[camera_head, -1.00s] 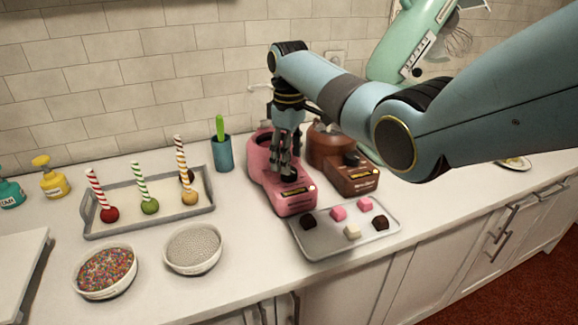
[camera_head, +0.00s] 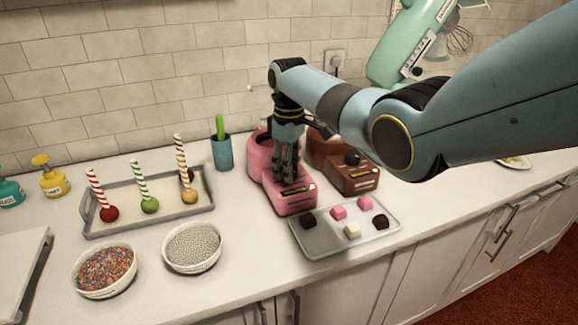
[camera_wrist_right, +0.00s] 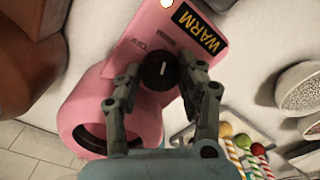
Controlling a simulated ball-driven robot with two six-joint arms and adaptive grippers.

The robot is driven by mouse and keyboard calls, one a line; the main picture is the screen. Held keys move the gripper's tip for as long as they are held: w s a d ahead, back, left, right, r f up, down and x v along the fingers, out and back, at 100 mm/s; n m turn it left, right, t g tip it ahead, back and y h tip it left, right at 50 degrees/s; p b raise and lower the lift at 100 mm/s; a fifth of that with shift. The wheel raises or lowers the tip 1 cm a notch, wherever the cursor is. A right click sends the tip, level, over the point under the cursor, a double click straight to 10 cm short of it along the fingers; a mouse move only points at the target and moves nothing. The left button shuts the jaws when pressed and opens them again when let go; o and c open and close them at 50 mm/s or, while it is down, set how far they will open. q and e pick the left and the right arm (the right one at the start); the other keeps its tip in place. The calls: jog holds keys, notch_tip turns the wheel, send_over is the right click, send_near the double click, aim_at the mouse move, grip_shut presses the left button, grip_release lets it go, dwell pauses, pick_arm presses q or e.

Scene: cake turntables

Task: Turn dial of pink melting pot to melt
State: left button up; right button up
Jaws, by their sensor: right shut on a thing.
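The pink melting pot (camera_head: 292,203) stands on the counter in the head view, with its round pot opening at the back and a label at the front. In the right wrist view the pink melting pot (camera_wrist_right: 120,70) shows a black dial (camera_wrist_right: 158,76) with a white mark and a label (camera_wrist_right: 197,29) reading "WARM". A small light glows beside the label. My right gripper (camera_head: 285,177) points down over the pot's front part. In the wrist view its fingers (camera_wrist_right: 160,84) are closed around the dial's sides. My left gripper is not in view.
A brown melting pot (camera_head: 352,178) stands close on the right. A grey tray of candies (camera_head: 310,246) lies in front. A cup with a green handle (camera_head: 222,153), a tray of candied apples (camera_head: 150,228) and two sprinkle bowls (camera_head: 105,292) (camera_head: 192,268) are on the left.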

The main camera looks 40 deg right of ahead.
jog(key=shift+r+m+p, duration=0.15)
jog(key=shift+m+p, duration=0.6)
jog(key=shift+m, duration=0.15)
jog(key=shift+m+p, duration=0.75)
jog(key=shift+m, duration=0.45)
jog(key=m+p, duration=0.1)
jog(key=m, duration=0.2)
jog(key=shift+m+p, duration=0.4)
jog(key=shift+m, duration=0.8)
jog(key=o, duration=1.2)
